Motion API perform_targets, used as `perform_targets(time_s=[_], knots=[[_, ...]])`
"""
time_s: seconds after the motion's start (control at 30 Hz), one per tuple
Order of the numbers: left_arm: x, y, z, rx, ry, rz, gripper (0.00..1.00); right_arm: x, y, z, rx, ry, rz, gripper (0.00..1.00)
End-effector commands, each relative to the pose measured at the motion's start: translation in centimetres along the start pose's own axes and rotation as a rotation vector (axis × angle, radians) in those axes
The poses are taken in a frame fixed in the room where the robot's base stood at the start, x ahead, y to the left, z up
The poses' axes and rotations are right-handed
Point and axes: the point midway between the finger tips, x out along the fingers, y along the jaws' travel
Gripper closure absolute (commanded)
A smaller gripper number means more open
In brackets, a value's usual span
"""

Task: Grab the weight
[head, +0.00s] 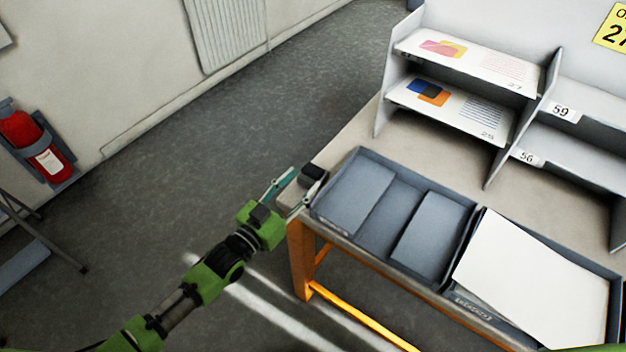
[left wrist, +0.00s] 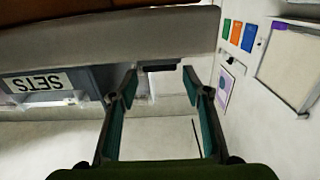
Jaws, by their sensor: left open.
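The weight (head: 313,172) looks like a small dark block at the left corner of the table, beside the left end of the grey tray. In the left wrist view a dark block (left wrist: 158,66), which looks like the same weight, shows at the table's edge between the fingertips. My left gripper (head: 301,182) is open at this corner, its fingers reaching toward the weight. The left wrist view shows the same gripper (left wrist: 159,76) with its fingers apart and nothing clearly held. Whether a finger touches the weight I cannot tell. My right gripper is not in view.
The grey tray (head: 446,277) with compartments sits right of the weight. A white sheet (head: 535,275) lies over another tray at the right. Shelves (head: 468,68) with printed cards stand at the table's back. Open floor lies to the left, with a red extinguisher (head: 22,133) on the wall.

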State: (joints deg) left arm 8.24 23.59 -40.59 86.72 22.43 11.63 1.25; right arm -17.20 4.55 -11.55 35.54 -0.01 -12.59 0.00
Motion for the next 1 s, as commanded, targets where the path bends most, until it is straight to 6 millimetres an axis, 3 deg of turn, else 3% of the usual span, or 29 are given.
perform_targets(time_s=[0.43, 0.73, 0.77, 0.9, 1.0], knots=[[5.4, 0.0, 0.2, 0.000, 0.001, 0.000, 0.56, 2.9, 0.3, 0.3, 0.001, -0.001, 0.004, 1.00], [5.9, 0.0, 0.0, 0.000, -0.001, 0.000, 0.56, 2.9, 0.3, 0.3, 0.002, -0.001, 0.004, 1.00], [5.9, 0.0, 0.0, 0.000, -0.001, 0.000, 0.61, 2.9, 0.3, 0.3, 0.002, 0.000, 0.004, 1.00], [5.9, 0.0, 0.0, 0.000, -0.001, 0.000, 0.97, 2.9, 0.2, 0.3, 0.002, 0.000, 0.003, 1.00], [6.0, 0.0, -0.3, 0.000, 0.005, 0.000, 1.00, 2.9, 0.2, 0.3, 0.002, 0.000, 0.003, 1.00]])
